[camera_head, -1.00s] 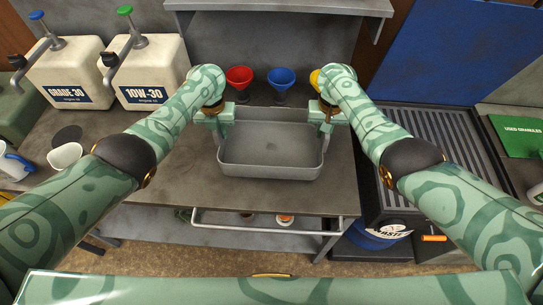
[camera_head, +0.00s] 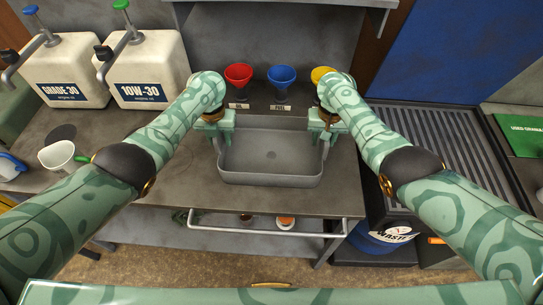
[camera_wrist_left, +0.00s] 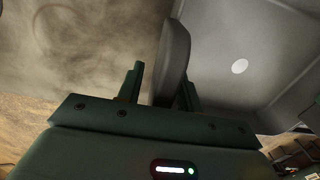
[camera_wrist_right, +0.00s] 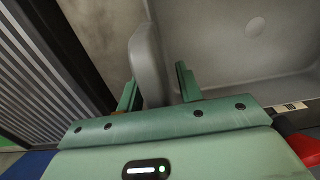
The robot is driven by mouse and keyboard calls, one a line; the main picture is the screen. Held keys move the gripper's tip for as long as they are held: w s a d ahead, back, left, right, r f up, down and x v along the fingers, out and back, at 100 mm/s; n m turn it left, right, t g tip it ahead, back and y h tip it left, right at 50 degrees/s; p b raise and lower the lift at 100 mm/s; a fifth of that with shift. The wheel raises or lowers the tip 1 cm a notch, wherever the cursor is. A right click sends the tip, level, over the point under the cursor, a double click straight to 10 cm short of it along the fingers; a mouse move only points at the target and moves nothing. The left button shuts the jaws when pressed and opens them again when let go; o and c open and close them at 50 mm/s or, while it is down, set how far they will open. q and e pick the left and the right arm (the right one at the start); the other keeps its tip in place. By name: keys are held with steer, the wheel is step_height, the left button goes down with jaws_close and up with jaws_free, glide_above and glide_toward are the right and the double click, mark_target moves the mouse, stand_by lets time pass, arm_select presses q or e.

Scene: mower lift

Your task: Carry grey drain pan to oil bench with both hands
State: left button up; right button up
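The grey drain pan (camera_head: 270,160) appears to rest level on the oil bench (camera_head: 180,180), near its middle, and looks empty. My left gripper (camera_head: 215,132) is at the pan's left end. Its fingers are apart on either side of the pan's grey end lug (camera_wrist_left: 173,60), with a gap in the left wrist view. My right gripper (camera_head: 323,132) is at the right end. Its fingers stand apart around the other lug (camera_wrist_right: 147,65), with a gap on one side. Whether any finger touches a lug is hard to tell.
Red (camera_head: 238,76), blue (camera_head: 281,77) and yellow (camera_head: 320,74) funnels stand behind the pan. Two oil jugs (camera_head: 145,65) and a white jug (camera_head: 58,156) are at left. A ridged grey tray (camera_head: 440,140) is at right. A rail (camera_head: 265,229) runs along the bench front.

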arm_select(q)
step_height(320, 180, up, 12)
steer(key=shift+f, duration=0.25)
steer(key=shift+r, duration=0.1)
arm_select(e)
steer(key=shift+r, duration=0.4)
step_height(320, 180, up, 11)
steer(key=shift+r, duration=0.1)
